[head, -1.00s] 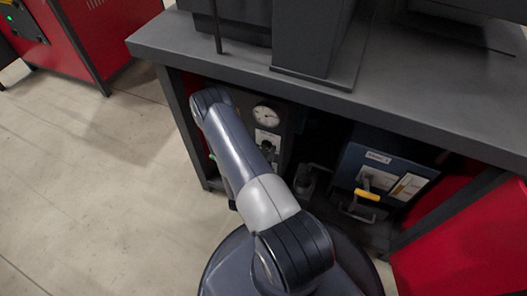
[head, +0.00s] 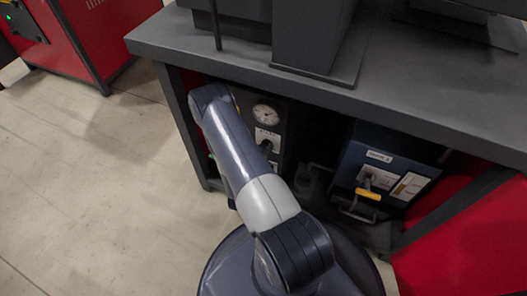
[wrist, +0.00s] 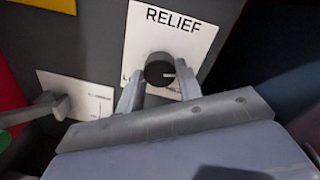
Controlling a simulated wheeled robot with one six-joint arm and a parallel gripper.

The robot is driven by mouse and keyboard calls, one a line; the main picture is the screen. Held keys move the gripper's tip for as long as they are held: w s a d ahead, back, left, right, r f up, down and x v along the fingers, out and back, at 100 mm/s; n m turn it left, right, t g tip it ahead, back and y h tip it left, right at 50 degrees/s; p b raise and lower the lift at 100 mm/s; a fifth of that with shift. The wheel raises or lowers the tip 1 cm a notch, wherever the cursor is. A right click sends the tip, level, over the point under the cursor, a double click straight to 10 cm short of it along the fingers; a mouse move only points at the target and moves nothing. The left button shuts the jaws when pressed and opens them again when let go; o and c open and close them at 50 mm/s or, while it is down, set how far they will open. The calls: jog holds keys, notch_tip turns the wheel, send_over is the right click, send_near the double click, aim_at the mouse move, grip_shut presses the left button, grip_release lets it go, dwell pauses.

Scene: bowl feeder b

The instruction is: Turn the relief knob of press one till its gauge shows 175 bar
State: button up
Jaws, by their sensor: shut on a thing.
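The relief knob (wrist: 160,72) is a round black knob with a white mark, on a white plate lettered RELIEF (wrist: 196,22) in the wrist view. My gripper (wrist: 158,88) is shut on the knob, one finger on each side of it. In the head view the gauge (head: 266,113) is a round white dial on the dark panel above the knob's place. Its needle is too small to read. My arm hides part of that panel in the head view.
A grey lever (wrist: 50,108) stands left of the knob in the wrist view. The grey bench top (head: 400,95) overhangs the panel. A blue unit with a yellow handle (head: 368,194) stands to the right under the bench. Open floor (head: 90,190) lies left.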

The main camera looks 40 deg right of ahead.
dwell(0.3)
jog(key=o, duration=1)
jog(key=shift+a, duration=0.1)
jog(key=p+v, duration=0.2)
jog(key=v, duration=0.8)
jog(key=shift+s+a, duration=0.2)
jog(key=shift+a, duration=0.05)
jog(key=shift+w+d, duration=0.1)
jog(key=shift+b+x, duration=1)
jog(key=shift+x, duration=4.3)
